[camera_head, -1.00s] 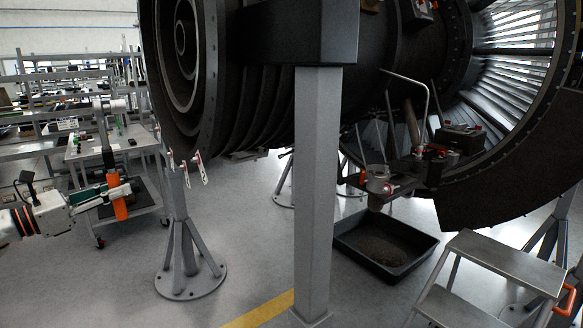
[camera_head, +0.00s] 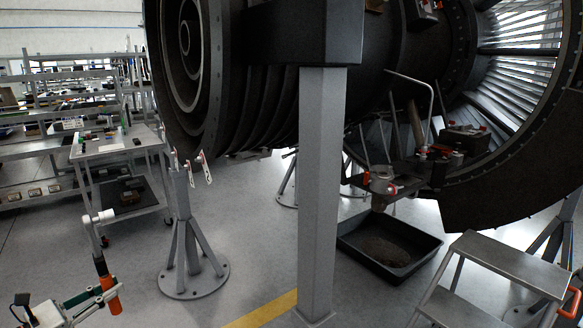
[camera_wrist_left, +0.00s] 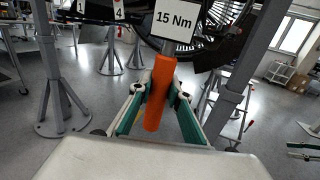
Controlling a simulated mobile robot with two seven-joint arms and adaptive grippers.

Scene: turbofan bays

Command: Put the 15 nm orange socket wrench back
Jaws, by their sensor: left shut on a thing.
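The orange socket wrench (camera_head: 101,262) has an orange handle and a dark shaft with a pale head at its top. It stands nearly upright, slightly tilted, in the lower left of the head view. My left gripper (camera_head: 108,288) is shut around the handle and holds it in the air, in front of the stand. In the left wrist view the orange handle (camera_wrist_left: 160,92) sits between the green-edged fingers, with a white "15 Nm" label (camera_wrist_left: 177,22) above it. A green and white part at that view's right edge looks like my right gripper (camera_wrist_left: 304,150); its fingers are unclear.
A grey cart (camera_head: 112,146) with small items stands behind my left gripper. A grey tripod stand (camera_head: 187,245) is to its right. The engine (camera_head: 235,115), a post (camera_head: 320,190), a black drip tray (camera_head: 348,247) and steps (camera_head: 505,253) fill the right. Open floor lies between.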

